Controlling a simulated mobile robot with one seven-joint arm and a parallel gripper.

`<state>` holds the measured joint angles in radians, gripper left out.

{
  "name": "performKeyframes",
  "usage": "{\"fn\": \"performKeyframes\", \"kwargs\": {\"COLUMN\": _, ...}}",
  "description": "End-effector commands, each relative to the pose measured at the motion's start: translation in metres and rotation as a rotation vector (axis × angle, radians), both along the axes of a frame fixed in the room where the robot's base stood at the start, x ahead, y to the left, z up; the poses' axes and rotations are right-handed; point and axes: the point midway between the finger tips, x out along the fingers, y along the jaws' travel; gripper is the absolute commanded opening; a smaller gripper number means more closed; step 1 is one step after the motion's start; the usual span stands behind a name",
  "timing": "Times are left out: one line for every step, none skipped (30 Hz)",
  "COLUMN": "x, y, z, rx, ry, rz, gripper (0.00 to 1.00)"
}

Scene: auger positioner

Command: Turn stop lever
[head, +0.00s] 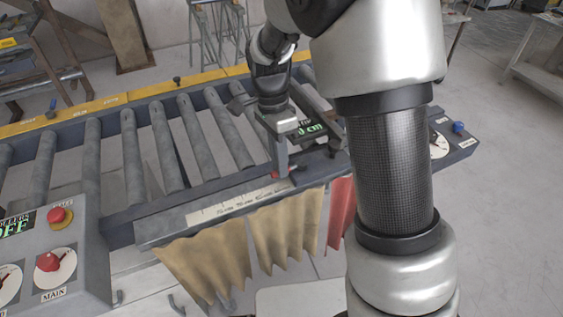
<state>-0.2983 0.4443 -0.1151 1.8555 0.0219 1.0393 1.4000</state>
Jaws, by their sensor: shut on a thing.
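My gripper (280,168) points down over the front rail of the roller conveyor, just behind the white measuring scale (225,207). Its fingers are shut on the stop lever, a small part with red (289,172) showing at the fingertips. The fingers cover most of the lever, so I cannot tell its exact angle. A dark unit with a green display reading in cm (312,131) sits right behind and to the right of the gripper.
Rollers (168,145) run along the conveyor. A control panel (85,240) with a red button and red knob stands at the lower left. Tan curtains (287,232) hang below the front rail. My arm blocks the right middle of the view.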

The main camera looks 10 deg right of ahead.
Motion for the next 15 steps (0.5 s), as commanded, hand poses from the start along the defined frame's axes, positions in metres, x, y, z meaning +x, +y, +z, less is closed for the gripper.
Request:
{"fn": "performKeyframes", "kwargs": {"x": 0.0018, "y": 0.0001, "z": 0.0013, "rx": 0.0, "ry": -0.002, "rz": -0.013, "gripper": 0.0}}
{"fn": "performKeyframes", "kwargs": {"x": 0.0021, "y": 0.0002, "z": 0.0012, "rx": 0.0, "ry": -0.002, "rz": -0.02, "gripper": 0.0}}
{"fn": "performKeyframes", "kwargs": {"x": 0.0026, "y": 0.0003, "z": 0.0012, "rx": 0.0, "ry": -0.003, "rz": -0.028, "gripper": 0.0}}
{"fn": "performKeyframes", "kwargs": {"x": 0.0029, "y": 0.0003, "z": 0.0012, "rx": 0.0, "ry": -0.003, "rz": -0.033, "gripper": 0.0}}
{"fn": "performKeyframes", "kwargs": {"x": 0.0031, "y": 0.0004, "z": 0.0011, "rx": 0.0, "ry": -0.003, "rz": -0.037, "gripper": 0.0}}
{"fn": "performKeyframes", "kwargs": {"x": 0.0033, "y": 0.0005, "z": 0.0011, "rx": 0.0, "ry": -0.003, "rz": -0.043, "gripper": 0.0}}
{"fn": "performKeyframes", "kwargs": {"x": 0.0035, "y": 0.0005, "z": 0.001, "rx": 0.0, "ry": -0.003, "rz": -0.045, "gripper": 0.0}}
{"fn": "performKeyframes", "kwargs": {"x": 0.0037, "y": 0.0006, "z": 0.001, "rx": 0.0, "ry": -0.003, "rz": -0.047, "gripper": 0.0}}
{"fn": "performKeyframes", "kwargs": {"x": 0.0038, "y": 0.0006, "z": 0.001, "rx": 0.0, "ry": -0.003, "rz": -0.049, "gripper": 0.0}}
{"fn": "performKeyframes", "kwargs": {"x": 0.0039, "y": 0.0006, "z": 0.001, "rx": 0.0, "ry": -0.003, "rz": -0.05, "gripper": 0.0}}
{"fn": "performKeyframes", "kwargs": {"x": 0.0039, "y": 0.0007, "z": 0.001, "rx": 0.0, "ry": -0.003, "rz": -0.051, "gripper": 0.0}}
{"fn": "performKeyframes", "kwargs": {"x": 0.004, "y": 0.0006, "z": 0.0009, "rx": 0.001, "ry": -0.003, "rz": -0.051, "gripper": 0.0}}
{"fn": "performKeyframes", "kwargs": {"x": 0.004, "y": 0.0006, "z": 0.0009, "rx": 0.001, "ry": -0.004, "rz": -0.052, "gripper": 0.0}}
{"fn": "performKeyframes", "kwargs": {"x": 0.004, "y": 0.0006, "z": 0.0009, "rx": 0.001, "ry": -0.004, "rz": -0.052, "gripper": 0.0}}
{"fn": "performKeyframes", "kwargs": {"x": 0.0041, "y": 0.0006, "z": 0.0009, "rx": 0.001, "ry": -0.004, "rz": -0.052, "gripper": 0.0}}
